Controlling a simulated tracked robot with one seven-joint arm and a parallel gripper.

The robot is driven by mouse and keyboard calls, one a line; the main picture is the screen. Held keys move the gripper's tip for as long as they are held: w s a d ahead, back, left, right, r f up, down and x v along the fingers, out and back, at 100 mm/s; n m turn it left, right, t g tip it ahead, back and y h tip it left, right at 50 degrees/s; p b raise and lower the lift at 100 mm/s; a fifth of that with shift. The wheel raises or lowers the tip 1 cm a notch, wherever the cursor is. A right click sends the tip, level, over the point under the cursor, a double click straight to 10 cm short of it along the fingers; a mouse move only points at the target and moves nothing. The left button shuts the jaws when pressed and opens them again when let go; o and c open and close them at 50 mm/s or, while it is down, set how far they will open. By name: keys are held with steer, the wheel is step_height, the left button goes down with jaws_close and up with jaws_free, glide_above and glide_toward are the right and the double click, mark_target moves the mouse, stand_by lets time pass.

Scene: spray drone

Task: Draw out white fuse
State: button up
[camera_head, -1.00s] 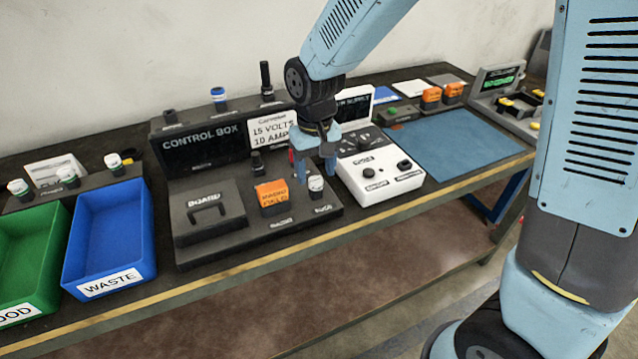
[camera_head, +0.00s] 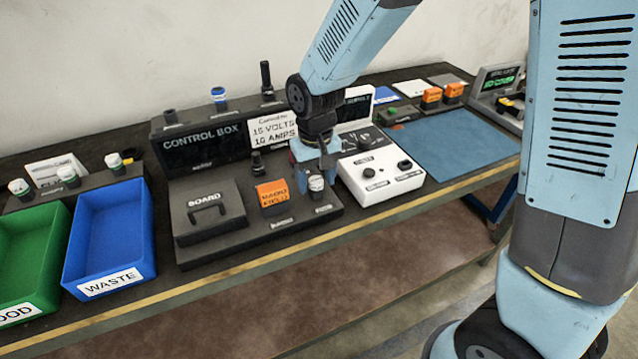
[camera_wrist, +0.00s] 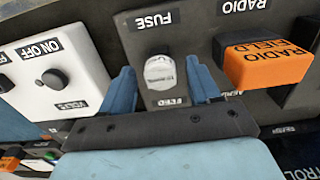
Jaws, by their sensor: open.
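In the wrist view, the fuse (camera_wrist: 160,72) has a pale cap and sits below the FUSE label. My gripper (camera_head: 314,172) is open over it. In the wrist view, the two blue fingers (camera_wrist: 159,80) stand on either side of the fuse, with a gap on each side. The fuse's lower part is hidden in its socket.
The orange radio field block (camera_head: 272,193) sits just left of the fuse. The white on/off box (camera_head: 380,180) stands close on the right. The blue waste bin (camera_head: 108,238) and green bin (camera_head: 30,262) are at left. A blue mat (camera_head: 445,145) lies clear at right.

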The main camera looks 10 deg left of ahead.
mark_target(316, 179)
steer(key=shift+c, duration=0.3)
stand_by(0.5)
jaws_close()
stand_by(0.4)
steer(key=shift+r, duration=2.95)
